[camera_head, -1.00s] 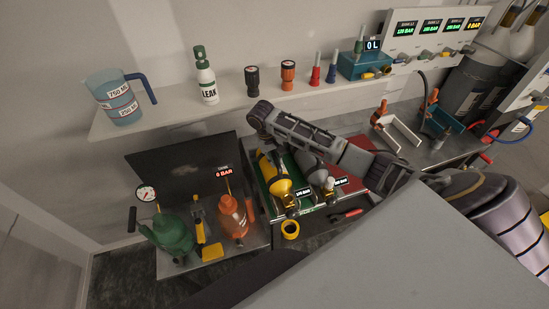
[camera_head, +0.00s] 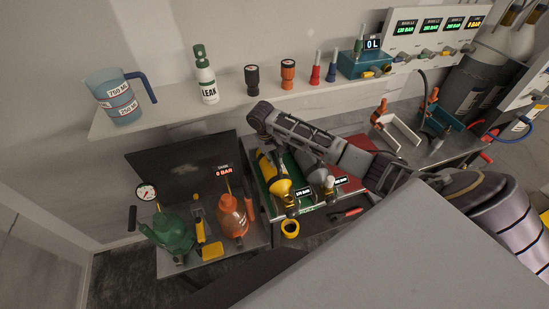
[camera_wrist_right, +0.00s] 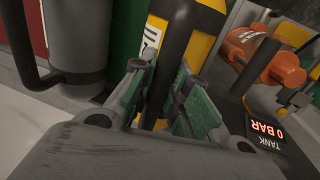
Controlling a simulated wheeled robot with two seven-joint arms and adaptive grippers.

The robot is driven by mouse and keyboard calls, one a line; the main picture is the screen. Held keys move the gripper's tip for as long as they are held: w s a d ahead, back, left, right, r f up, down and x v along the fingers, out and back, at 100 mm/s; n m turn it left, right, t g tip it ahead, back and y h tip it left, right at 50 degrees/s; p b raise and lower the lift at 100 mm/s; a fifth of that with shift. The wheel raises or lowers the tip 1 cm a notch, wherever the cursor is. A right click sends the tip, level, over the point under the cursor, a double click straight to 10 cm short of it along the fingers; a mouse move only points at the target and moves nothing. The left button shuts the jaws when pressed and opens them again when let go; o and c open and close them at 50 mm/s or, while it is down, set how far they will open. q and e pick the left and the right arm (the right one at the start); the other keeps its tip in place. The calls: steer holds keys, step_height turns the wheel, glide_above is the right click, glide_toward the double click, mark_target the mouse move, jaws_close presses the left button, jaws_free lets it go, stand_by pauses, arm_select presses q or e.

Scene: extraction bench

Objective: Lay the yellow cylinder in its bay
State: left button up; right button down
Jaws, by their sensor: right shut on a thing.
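The yellow cylinder (camera_head: 267,167) lies with its brass valve end (camera_head: 282,188) toward me, over the green part of a green-and-red rack (camera_head: 258,186). My right gripper (camera_wrist_right: 165,95) is shut on the dark bar handle of the yellow cylinder, which also shows behind it in the right wrist view (camera_wrist_right: 200,17). In the head view my right arm's wrist covers the cylinder's far end and hides the fingertips. I cannot tell whether the cylinder touches the rack floor. My left gripper is not in view.
A grey cylinder (camera_head: 312,170) lies close on the right. An orange tank (camera_head: 232,216) and a green tank (camera_head: 172,232) stand on the left. A shelf (camera_head: 180,118) with bottles runs behind.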

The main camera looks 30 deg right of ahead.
steer(key=shift+w+r, duration=0.1)
steer(key=shift+r, duration=0.05)
steer(key=c, duration=1.3)
jaws_free()
steer(key=shift+s+f, duration=0.25)
steer(key=shift+w+a+r, duration=0.15)
steer(key=shift+a+r, duration=0.25)
steer(key=shift+r, duration=1.6)
steer(key=shift+w+a+r, duration=0.15)
steer(key=shift+a+r, duration=0.2)
steer(key=shift+r, duration=1.7)
steer(key=shift+w+a+r, duration=0.15)
steer(key=shift+a+r, duration=0.25)
steer(key=shift+r, duration=1.6)
steer(key=shift+a+f, duration=0.1)
steer(key=shift+a, duration=0.05)
